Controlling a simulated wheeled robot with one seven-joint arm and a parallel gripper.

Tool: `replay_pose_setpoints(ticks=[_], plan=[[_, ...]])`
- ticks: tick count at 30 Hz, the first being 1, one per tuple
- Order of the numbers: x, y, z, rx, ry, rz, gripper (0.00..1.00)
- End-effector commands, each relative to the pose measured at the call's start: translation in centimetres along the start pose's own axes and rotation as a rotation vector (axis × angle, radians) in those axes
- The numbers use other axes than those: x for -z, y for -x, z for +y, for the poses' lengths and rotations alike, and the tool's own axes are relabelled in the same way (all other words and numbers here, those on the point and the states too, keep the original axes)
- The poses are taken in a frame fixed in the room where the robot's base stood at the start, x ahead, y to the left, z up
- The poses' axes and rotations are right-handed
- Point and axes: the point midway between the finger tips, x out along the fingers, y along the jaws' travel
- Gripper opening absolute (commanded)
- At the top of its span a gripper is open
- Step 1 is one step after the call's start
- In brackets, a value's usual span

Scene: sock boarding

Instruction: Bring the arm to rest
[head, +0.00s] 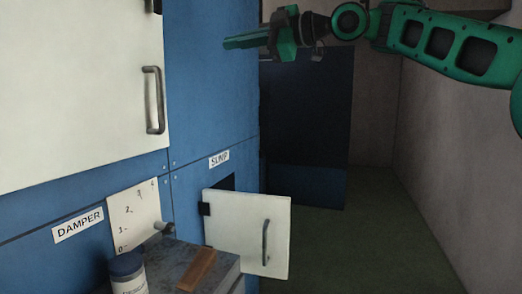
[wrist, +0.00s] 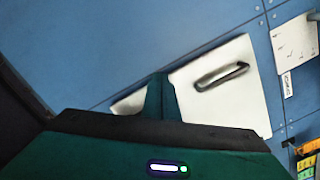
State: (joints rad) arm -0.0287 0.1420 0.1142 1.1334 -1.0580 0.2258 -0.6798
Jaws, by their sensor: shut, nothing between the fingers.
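My green gripper (head: 240,42) is at the top middle of the head view, with the arm reaching in from the upper right. It is raised in front of the blue wall, well above the small SUMP door, and its fingers are together and empty. In the wrist view the closed fingers (wrist: 160,97) show in front of a white door with a dark handle (wrist: 222,76). The gap between the gripper and that door cannot be told.
The small white SUMP door (head: 240,230) stands open. A large white door (head: 75,85) is at upper left. The DAMPER scale plate (head: 125,225), a grey ledge (head: 170,262), a brown block (head: 197,270) and a blue-lidded jar (head: 128,275) are below. Floor at right is clear.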

Motion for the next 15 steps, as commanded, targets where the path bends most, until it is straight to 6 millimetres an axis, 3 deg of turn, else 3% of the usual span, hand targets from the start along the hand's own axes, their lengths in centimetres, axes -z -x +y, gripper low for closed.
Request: replay_pose_setpoints(ticks=[1, 6, 11, 15], plan=[[-3.1, 1.2, -0.3, -0.015, -0.072, -0.095, 0.00], [-12.7, 6.5, -2.5, -0.073, -0.314, -0.380, 0.00], [-20.0, 13.1, -6.2, -0.144, -0.533, -0.616, 0.00], [-24.9, 19.5, -10.6, -0.211, -0.724, -0.802, 0.00]])
